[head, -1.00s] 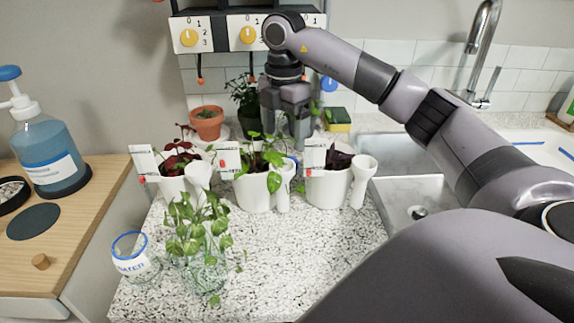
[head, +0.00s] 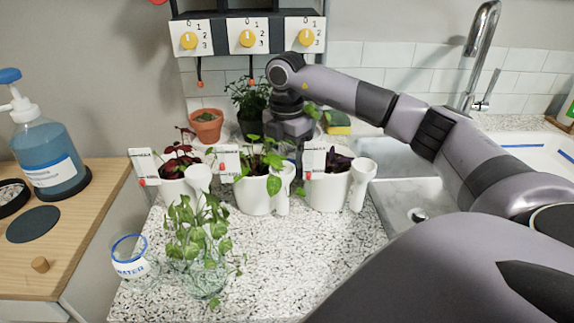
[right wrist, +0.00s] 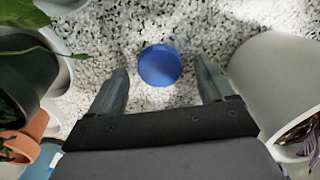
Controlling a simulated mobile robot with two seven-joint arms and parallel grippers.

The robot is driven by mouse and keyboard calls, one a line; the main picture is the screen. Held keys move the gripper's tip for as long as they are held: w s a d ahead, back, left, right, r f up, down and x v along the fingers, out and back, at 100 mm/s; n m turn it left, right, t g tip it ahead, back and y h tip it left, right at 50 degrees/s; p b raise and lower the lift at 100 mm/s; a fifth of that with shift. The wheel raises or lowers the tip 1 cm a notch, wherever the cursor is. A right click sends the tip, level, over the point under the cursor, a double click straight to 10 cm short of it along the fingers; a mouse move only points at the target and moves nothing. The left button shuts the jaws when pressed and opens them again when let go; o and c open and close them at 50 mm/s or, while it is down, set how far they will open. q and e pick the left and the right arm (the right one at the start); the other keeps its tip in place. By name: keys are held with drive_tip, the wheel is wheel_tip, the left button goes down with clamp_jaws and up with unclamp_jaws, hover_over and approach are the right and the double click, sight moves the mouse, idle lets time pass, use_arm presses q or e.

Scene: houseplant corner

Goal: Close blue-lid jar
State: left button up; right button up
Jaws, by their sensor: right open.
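A round blue lid (right wrist: 160,66) shows in the right wrist view over the speckled counter. I cannot tell whether it lies flat or sits on something. In the head view it is hidden behind the white pots. My right gripper (right wrist: 161,78) is open, its two fingers apart on either side of the lid, with nothing held. In the head view my right gripper (head: 289,128) hangs behind the pots, its fingertips hidden. A clear glass vessel with a blue rim and the word WATER (head: 130,262) stands at the counter's front left. My left gripper is not in view.
White planters (head: 258,192) (head: 328,188) with labels stand close in front of my right gripper. A terracotta pot (head: 206,128) is behind. A leafy plant in a glass (head: 203,275) stands front left. The front right counter (head: 310,255) is clear. A sink is at right.

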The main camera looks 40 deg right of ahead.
drive_tip(key=shift+f, duration=0.3)
drive_tip(key=shift+c, duration=0.3)
drive_tip(key=c, duration=1)
drive_tip(key=shift+c, duration=0.2)
drive_tip(key=shift+r, duration=0.15)
wheel_tip(320, 180, up, 20)
drive_tip(key=p, duration=0.4)
drive_tip(key=shift+p, duration=0.4)
